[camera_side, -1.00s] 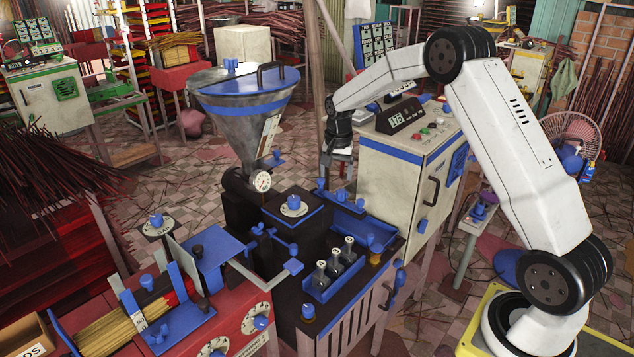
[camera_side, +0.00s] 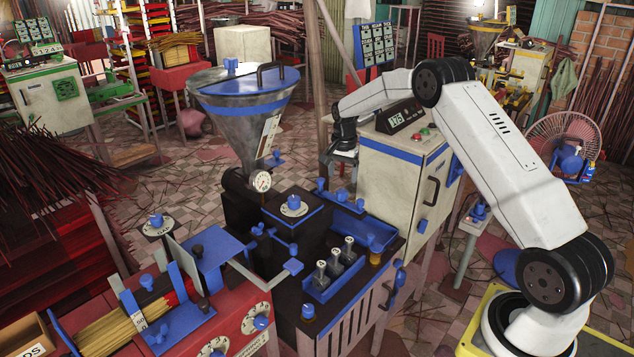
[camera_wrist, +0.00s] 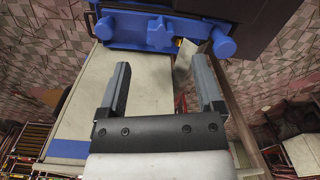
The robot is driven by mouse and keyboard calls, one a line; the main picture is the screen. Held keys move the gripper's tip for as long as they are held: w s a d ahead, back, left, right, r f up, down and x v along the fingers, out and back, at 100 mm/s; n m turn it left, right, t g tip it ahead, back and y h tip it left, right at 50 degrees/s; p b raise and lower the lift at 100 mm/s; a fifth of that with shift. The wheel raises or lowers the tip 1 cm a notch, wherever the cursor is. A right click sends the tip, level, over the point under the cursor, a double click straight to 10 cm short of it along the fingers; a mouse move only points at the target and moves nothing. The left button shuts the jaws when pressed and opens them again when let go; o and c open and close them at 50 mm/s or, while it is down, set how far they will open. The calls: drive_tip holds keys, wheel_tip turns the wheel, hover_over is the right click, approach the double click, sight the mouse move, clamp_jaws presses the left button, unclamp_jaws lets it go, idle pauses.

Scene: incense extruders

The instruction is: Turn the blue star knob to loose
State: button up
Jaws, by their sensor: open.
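The blue star knob (camera_wrist: 160,32) shows in the wrist view at the top middle, on a blue block between two round blue knobs. In the side view, a small blue knob in the middle of the row (camera_side: 342,196) on the machine's far edge appears to be the same one. My gripper (camera_wrist: 160,62) is open and empty. Its two fingers point toward the star knob, one on each side of its line, with a gap before it. In the side view, my gripper (camera_side: 343,163) hangs just above the row of knobs. The knob's setting marks are not readable.
A beige control cabinet (camera_side: 395,180) stands close to the right of my gripper. The hopper (camera_side: 245,110) is to the left. A blue tray of nozzles (camera_side: 333,275) lies nearer the camera. Round blue knobs (camera_wrist: 103,27) (camera_wrist: 225,47) flank the star knob.

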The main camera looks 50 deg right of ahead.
sight(342, 191)
drive_tip(key=shift+f, duration=2.8)
clamp_jaws()
